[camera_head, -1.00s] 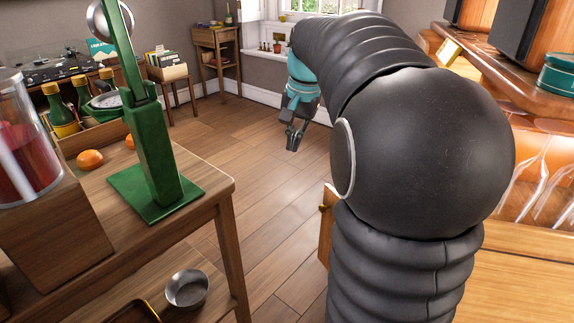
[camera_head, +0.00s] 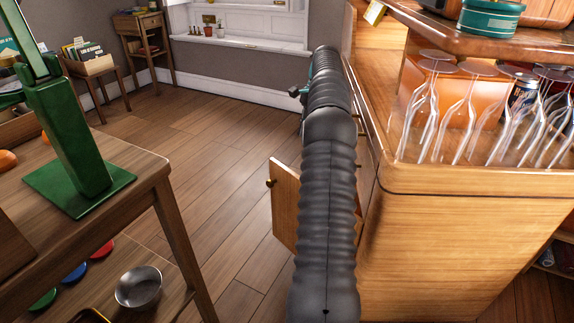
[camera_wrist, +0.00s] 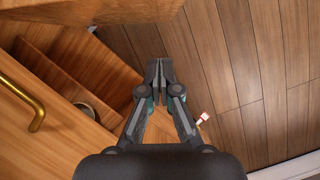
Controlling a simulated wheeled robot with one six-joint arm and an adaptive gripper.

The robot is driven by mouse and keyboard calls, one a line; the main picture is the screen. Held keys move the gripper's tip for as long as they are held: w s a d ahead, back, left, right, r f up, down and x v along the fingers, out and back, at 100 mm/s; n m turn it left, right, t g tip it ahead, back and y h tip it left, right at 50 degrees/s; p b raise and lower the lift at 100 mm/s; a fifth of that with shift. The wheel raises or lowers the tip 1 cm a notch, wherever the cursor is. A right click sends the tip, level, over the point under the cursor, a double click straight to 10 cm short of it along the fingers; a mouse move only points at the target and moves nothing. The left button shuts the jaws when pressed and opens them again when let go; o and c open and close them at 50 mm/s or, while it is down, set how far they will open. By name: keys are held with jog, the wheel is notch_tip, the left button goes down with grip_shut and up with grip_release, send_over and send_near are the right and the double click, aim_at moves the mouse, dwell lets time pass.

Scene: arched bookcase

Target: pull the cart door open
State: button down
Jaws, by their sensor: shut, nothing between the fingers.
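The wooden cart (camera_head: 450,235) stands at the right. Its door (camera_head: 285,205) stands out from the cart front at an angle, ajar, with a small brass knob (camera_head: 270,183) on its outer edge. My arm runs forward along the cart front and hides part of the door. My gripper (camera_head: 294,92) is at the arm's far end, small and beyond the door. In the wrist view my gripper (camera_wrist: 160,76) is shut and empty, over the floor beside a wooden panel (camera_wrist: 90,20). An open compartment with a partly hidden round object (camera_wrist: 97,112) lies to its left.
A brass handle (camera_wrist: 22,98) is on the wood at left in the wrist view. Several glasses (camera_head: 450,110) and a teal tin (camera_head: 490,17) stand on the cart. A wooden table (camera_head: 130,165) with a green stand (camera_head: 75,180) is at left. Floor between (camera_head: 215,150) is clear.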

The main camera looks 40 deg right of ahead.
jog(key=a+f+b, duration=0.4)
jog(key=a+f, duration=0.3)
jog(key=f, duration=0.2)
jog(key=shift+s+a+f, duration=0.2)
jog(key=shift+f, duration=0.1)
dwell(0.4)
